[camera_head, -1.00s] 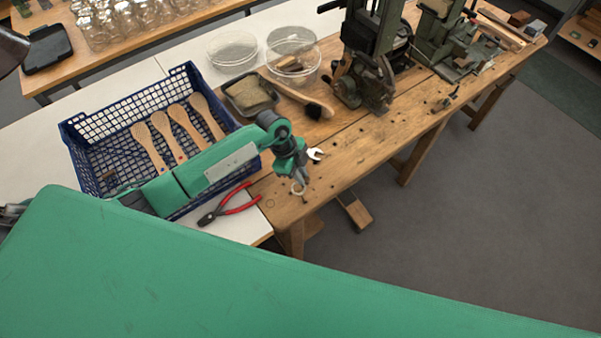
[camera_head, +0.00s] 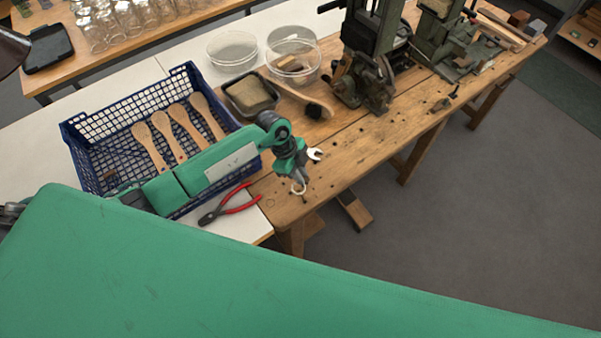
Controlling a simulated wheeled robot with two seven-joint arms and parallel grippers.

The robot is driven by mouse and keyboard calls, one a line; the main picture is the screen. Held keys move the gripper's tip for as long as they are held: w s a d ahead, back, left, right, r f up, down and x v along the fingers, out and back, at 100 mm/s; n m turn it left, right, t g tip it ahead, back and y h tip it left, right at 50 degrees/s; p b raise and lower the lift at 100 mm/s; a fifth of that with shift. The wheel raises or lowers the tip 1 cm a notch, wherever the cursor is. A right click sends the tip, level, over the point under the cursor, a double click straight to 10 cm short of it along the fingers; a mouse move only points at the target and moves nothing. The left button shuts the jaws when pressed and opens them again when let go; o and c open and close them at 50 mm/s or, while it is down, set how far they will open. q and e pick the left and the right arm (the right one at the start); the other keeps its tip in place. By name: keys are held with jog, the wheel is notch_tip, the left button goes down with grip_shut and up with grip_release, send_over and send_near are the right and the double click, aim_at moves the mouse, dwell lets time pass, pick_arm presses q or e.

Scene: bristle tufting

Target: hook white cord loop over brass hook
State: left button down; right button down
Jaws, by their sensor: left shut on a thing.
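My left gripper (camera_head: 298,181) is small in the head view, pointing down over the near corner of the wooden bench (camera_head: 345,145). It is shut on the white cord loop (camera_head: 299,191), which shows as a small pale ring under the fingertips near the bench's front edge. I cannot make out the brass hook for sure; it is too small or hidden by the gripper and loop. I cannot tell whether the loop touches anything below it. My right gripper is not in view.
A blue crate (camera_head: 88,172) with several wooden brush blanks stands left, behind my left arm. Red-handled pliers (camera_head: 232,203) lie left of the gripper. A tray (camera_head: 250,97), a brush (camera_head: 318,110) and clear dishes (camera_head: 292,52) lie behind. Dark machines (camera_head: 370,75) stand further right.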

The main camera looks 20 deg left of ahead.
pick_arm(q)
jog(key=shift+f, duration=0.15)
jog(key=shift+f+b, duration=0.5)
jog(key=shift+f, duration=1.05)
jog(key=shift+f+b, duration=0.15)
jog(key=shift+b, duration=0.2)
jog(key=shift+d+f, duration=0.1)
jog(key=shift+f, duration=0.45)
jog(key=shift+a+b+x, duration=0.2)
jog(key=shift+b+x, duration=0.5)
jog(key=shift+x, duration=0.25)
jog(key=shift+f, duration=0.55)
jog(key=shift+s, duration=0.1)
